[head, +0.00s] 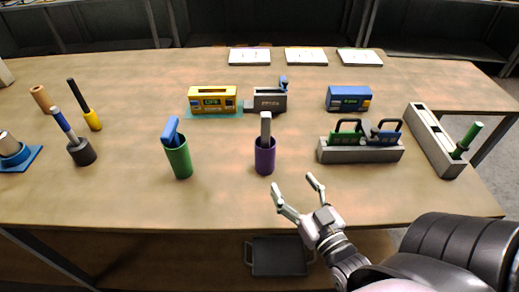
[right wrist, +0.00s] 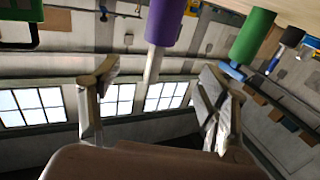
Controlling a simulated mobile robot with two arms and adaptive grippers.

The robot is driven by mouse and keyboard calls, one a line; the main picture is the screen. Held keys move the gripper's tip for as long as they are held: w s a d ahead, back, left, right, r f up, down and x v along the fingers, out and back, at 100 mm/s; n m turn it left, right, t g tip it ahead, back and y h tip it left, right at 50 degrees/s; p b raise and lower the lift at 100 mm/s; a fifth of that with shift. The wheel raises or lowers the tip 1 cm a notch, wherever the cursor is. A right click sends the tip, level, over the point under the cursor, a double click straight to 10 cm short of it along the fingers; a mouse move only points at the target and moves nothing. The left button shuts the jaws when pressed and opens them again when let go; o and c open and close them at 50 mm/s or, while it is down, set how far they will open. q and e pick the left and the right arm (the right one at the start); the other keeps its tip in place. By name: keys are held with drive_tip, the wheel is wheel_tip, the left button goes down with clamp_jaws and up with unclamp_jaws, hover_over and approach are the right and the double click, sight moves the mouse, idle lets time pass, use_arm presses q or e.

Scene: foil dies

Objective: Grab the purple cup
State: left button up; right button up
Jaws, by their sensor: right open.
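The purple cup (head: 265,158) stands upright near the middle of the table, with a grey tool (head: 265,126) sticking up out of it. My right gripper (head: 294,184) is open and empty, near the table's front edge, in front of the cup and a little to its right. Its fingers are apart from the cup. In the right wrist view the scene is upside down; the purple cup (right wrist: 165,22) shows at the top, beyond the gap between the open fingers (right wrist: 158,68). My left gripper is not in view.
A green cup (head: 179,158) with a blue tool stands left of the purple cup. A grey holder (head: 360,154) with green and blue handled items stands to the right. Yellow (head: 212,98) and blue (head: 348,98) boxes stand behind. The table front between the two cups is clear.

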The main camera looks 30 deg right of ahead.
drive_tip(key=p, duration=0.2)
approach(270, 150)
drive_tip(key=w, duration=0.5)
drive_tip(key=shift+w+d+r, duration=0.1)
drive_tip(key=shift+w+d, duration=0.2)
drive_tip(key=shift+d, duration=0.1)
drive_tip(key=shift+w+d, duration=0.15)
drive_tip(key=shift+w, duration=0.85)
drive_tip(key=shift+w+p, duration=0.35)
drive_tip(key=shift+p, duration=0.05)
drive_tip(key=w, duration=0.2)
drive_tip(key=w+p, duration=0.1)
drive_tip(key=shift+w+d, duration=0.25)
drive_tip(key=shift+w, duration=0.05)
drive_tip(key=shift+w+d, duration=0.1)
drive_tip(key=shift+w, duration=0.35)
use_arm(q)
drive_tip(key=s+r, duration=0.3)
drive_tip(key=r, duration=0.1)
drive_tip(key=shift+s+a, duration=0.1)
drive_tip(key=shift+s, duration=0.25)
use_arm(e)
drive_tip(key=shift+s, duration=0.1)
